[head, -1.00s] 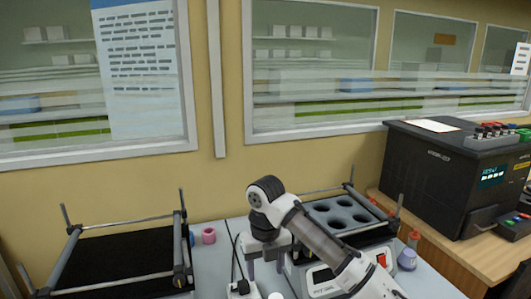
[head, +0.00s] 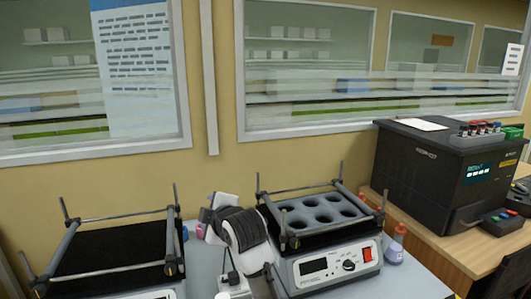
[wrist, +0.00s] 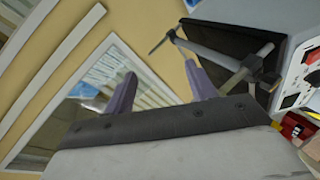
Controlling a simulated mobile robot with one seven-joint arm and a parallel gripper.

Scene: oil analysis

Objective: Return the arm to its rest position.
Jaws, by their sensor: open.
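My arm (head: 240,236) is drawn up in the head view, standing between the two shakers, its dark ribbed joint toward the camera. My gripper (wrist: 160,88) shows in the wrist view with its two purple-grey fingers spread apart and nothing between them. Beyond the fingers are the wall and a window, with a shaker's bar and black platform close to the right finger in the picture. In the head view the fingers cannot be made out.
A shaker with a black platform (head: 118,247) stands left. Another, with a holed rack (head: 318,212), stands right of my arm. A purple-based bottle (head: 395,249) is beside it. A black analyser (head: 436,176) sits on the wooden table. A white block with a cable (head: 234,285) lies in front.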

